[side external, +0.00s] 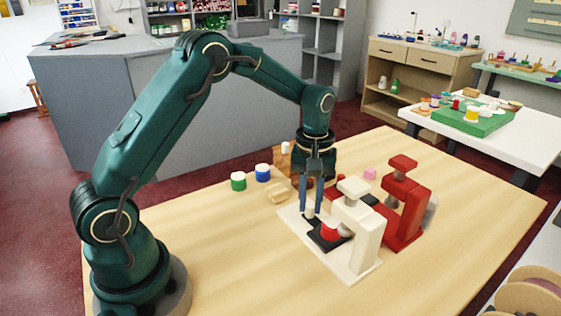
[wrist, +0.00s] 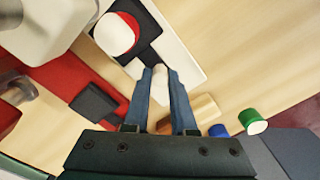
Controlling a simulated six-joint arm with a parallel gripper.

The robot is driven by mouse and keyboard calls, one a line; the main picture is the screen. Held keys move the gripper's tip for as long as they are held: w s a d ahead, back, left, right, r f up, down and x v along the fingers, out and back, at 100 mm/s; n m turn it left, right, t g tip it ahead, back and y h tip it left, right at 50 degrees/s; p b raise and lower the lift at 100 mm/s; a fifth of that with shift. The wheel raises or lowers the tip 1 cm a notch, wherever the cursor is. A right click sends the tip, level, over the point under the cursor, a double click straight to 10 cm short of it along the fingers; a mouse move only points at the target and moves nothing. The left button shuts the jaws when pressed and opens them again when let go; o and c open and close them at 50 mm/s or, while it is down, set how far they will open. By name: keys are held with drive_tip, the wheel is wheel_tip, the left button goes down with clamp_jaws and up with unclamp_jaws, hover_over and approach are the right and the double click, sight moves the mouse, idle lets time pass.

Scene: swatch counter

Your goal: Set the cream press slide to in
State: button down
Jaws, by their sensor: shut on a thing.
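The cream press (side external: 366,240) stands on its pale base on the table; its head also shows in the wrist view (wrist: 45,25). Its black slide (side external: 318,238) lies flat on the base and carries a red pot with a white top (side external: 329,231), also seen in the wrist view (wrist: 117,33). The pot is close to the press's grey ram, but I cannot tell whether it is fully beneath it. My gripper (side external: 311,207) points down at the slide's outer end, its fingers shut on the cream knob (wrist: 160,76). The fingers partly hide the knob.
A red press (side external: 405,210) with a dark slide stands close on the right. A pink block (side external: 370,174) lies behind. Green (side external: 238,181) and blue (side external: 263,173) pots and a wooden piece (side external: 278,193) are to the left. The front table is clear.

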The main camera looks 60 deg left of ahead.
drive_tip(key=c, duration=0.7)
unclamp_jaws()
drive_tip(key=shift+r, duration=2.6)
